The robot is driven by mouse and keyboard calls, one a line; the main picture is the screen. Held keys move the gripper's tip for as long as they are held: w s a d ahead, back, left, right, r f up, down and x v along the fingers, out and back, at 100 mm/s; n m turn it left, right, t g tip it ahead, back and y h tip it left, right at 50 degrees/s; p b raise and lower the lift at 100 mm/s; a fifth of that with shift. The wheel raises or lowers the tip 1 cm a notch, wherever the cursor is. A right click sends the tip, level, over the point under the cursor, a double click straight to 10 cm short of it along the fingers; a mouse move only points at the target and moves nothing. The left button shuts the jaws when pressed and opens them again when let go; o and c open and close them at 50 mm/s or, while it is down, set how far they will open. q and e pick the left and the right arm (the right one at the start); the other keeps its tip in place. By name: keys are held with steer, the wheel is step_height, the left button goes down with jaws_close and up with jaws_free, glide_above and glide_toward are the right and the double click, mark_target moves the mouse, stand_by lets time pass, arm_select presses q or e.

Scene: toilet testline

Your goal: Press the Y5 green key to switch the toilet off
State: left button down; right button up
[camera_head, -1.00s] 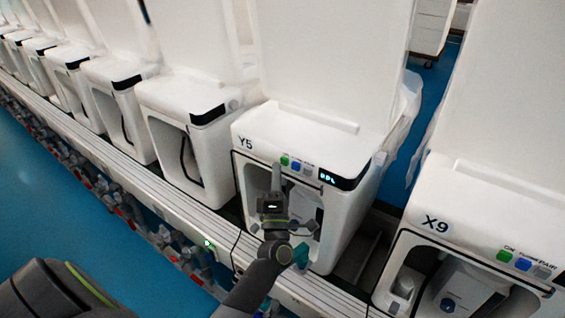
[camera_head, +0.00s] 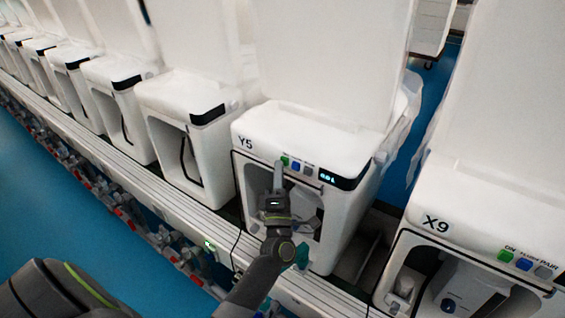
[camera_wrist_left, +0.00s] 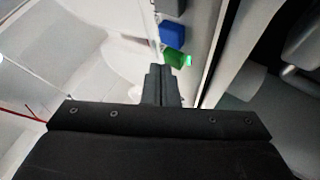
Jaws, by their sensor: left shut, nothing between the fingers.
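The Y5 toilet unit (camera_head: 300,130) is white, in the middle right of the head view, with its label at the upper left of the front. Its green key (camera_head: 285,160) is leftmost in a row with a blue and a grey key, beside a lit display (camera_head: 327,177). My left gripper (camera_head: 278,170) is shut and empty, fingertips pointing up just below the green key. In the left wrist view, the green key (camera_wrist_left: 174,58) lies just beyond the shut fingertips (camera_wrist_left: 160,68), with a lit spot at its edge. Whether they touch is unclear. My right gripper is not in view.
The X9 unit (camera_head: 490,220) stands at the right with its own green, blue and grey keys. More white units (camera_head: 185,105) line up to the left along a rail (camera_head: 180,205). A gap separates Y5 and X9.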

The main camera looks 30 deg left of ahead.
arm_select(q)
steer(key=shift+w, duration=0.2)
steer(key=shift+s, duration=0.7)
steer(key=s+p, duration=0.1)
steer(key=s, duration=0.5)
steer(key=shift+a, duration=0.25)
steer(key=shift+d+m, duration=0.1)
steer(key=shift+m, duration=0.2)
stand_by(0.4)
